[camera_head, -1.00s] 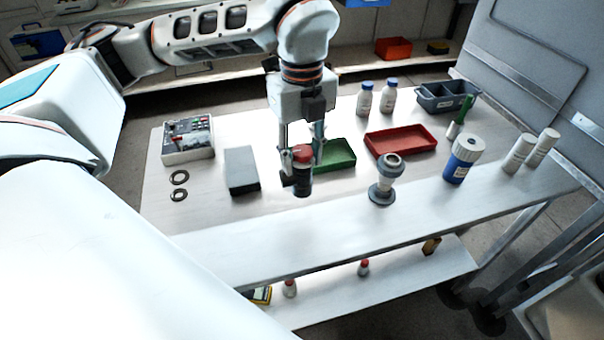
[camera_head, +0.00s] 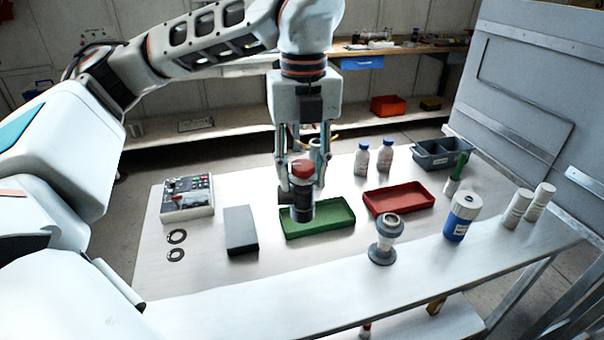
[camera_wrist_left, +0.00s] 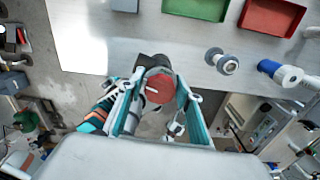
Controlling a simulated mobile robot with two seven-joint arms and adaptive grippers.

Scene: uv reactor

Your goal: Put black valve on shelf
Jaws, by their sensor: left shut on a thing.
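The black valve (camera_head: 303,200), with a red cap on top, is held upright in the air by my left gripper (camera_head: 303,180). The gripper is shut on the valve, one finger on each side. In the head view the valve overlaps the green tray (camera_head: 345,220) from above. In the left wrist view the red cap (camera_wrist_left: 160,86) sits between the fingers, with the black body partly hidden behind it. A long pale shelf-like surface (camera_head: 300,310) runs along the table's near side; I cannot tell its height exactly. My right gripper is not in view.
A grey block (camera_head: 240,230), a control box (camera_head: 188,198) and two black rings stand left. A red tray (camera_head: 398,198), grey fitting (camera_head: 385,240), blue-white container (camera_head: 461,215), several white bottles and a grey bin (camera_head: 442,152) stand right. Clear surface lies in front.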

